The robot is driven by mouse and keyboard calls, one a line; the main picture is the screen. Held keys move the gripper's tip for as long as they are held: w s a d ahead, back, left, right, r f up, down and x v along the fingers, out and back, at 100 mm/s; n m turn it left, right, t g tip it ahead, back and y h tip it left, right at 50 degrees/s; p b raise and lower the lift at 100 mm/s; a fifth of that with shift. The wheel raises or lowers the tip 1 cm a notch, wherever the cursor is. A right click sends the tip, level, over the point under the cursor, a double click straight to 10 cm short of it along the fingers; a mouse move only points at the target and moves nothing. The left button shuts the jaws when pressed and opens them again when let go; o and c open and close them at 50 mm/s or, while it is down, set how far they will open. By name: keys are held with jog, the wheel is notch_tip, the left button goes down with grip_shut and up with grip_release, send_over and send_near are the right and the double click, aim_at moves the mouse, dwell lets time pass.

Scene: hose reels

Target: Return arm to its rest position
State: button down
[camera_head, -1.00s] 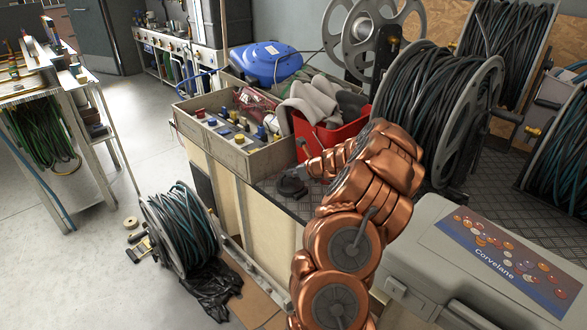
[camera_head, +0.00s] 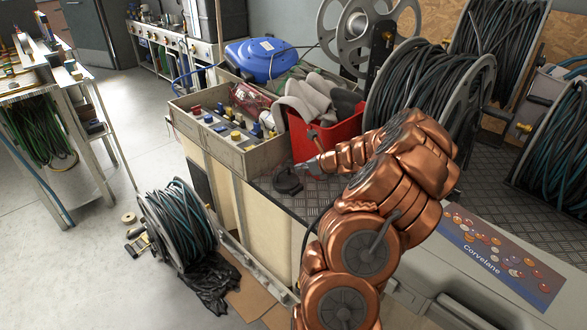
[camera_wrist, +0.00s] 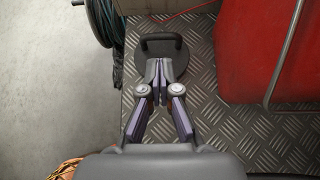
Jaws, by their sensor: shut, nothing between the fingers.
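My copper-coloured arm (camera_head: 375,205) reaches over the worktop from the lower right. My gripper (camera_wrist: 159,80) is shut and empty, its fingertips together in the wrist view. In that view the tips overlap the near side of a black round disc with a handle (camera_wrist: 176,46). The disc also shows in the head view (camera_head: 287,184), lying on the checker-plate top just left of my gripper. I cannot tell whether the fingertips touch it.
A red bin with cloths (camera_head: 335,142) stands close behind my wrist, also seen in the wrist view (camera_wrist: 250,50). A divided parts box (camera_head: 232,152), a grey Corvelane case (camera_head: 420,270) and large hose reels (camera_head: 478,110) surround the arm. Another reel (camera_head: 180,225) stands on the floor.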

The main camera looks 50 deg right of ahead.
jog(key=v, duration=0.5)
jog(key=shift+s+r, duration=0.2)
jog(key=shift+s, duration=0.15)
